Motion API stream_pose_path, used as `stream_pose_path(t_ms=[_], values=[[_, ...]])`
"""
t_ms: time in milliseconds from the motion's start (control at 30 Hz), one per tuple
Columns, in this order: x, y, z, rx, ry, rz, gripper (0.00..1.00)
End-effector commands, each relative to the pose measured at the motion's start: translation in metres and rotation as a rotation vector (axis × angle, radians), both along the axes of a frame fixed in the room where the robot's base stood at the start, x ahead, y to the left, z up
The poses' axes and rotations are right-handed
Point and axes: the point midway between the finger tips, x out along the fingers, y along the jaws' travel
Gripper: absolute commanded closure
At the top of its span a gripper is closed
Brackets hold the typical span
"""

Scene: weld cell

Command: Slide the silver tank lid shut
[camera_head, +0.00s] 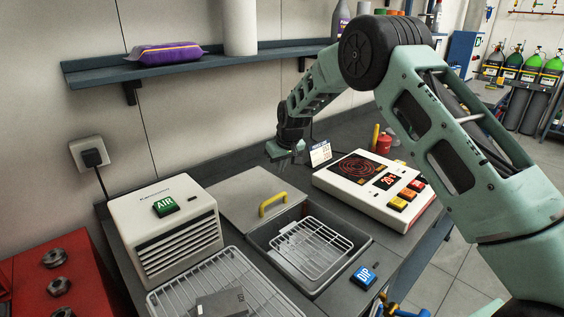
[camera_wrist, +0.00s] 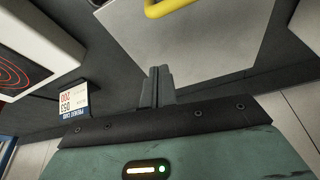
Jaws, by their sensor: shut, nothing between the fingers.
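The silver tank lid (camera_head: 252,193) is a flat plate with a yellow handle (camera_head: 273,203). It lies at the back of the grey tank (camera_head: 258,243), and the front of the tank is open. A wire basket (camera_head: 312,247) shows inside the opening. My gripper (camera_head: 283,158) is above the rear edge of the lid, behind the handle. In the wrist view the fingers (camera_wrist: 157,80) are shut and empty, close to the edge of the lid (camera_wrist: 190,35). The yellow handle (camera_wrist: 170,6) is at the top there. I cannot tell whether the fingers touch the lid.
A white AIR unit (camera_head: 165,230) stands left of the tank, with a wire rack (camera_head: 225,285) in front of it. A hot plate unit (camera_head: 375,190) stands to the right. A small card (camera_head: 320,153) stands behind. A blue DIP button (camera_head: 364,277) is at the front.

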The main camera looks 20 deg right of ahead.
Motion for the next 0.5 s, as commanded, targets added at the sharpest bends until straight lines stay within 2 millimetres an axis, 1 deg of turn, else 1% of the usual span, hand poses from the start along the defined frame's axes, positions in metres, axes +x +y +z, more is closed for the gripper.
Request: stream_pose_path(t_ms=[100, 367, 400, 500], values=[[0.007, 0.002, -0.02, -0.001, 0.003, 0.001, 1.0], [0.02, 0.005, -0.058, 0.0, 0.003, 0.0, 1.0], [0.015, 0.003, -0.055, 0.001, 0.002, -0.002, 1.0], [0.004, 0.001, -0.057, 0.001, 0.002, -0.001, 1.0]])
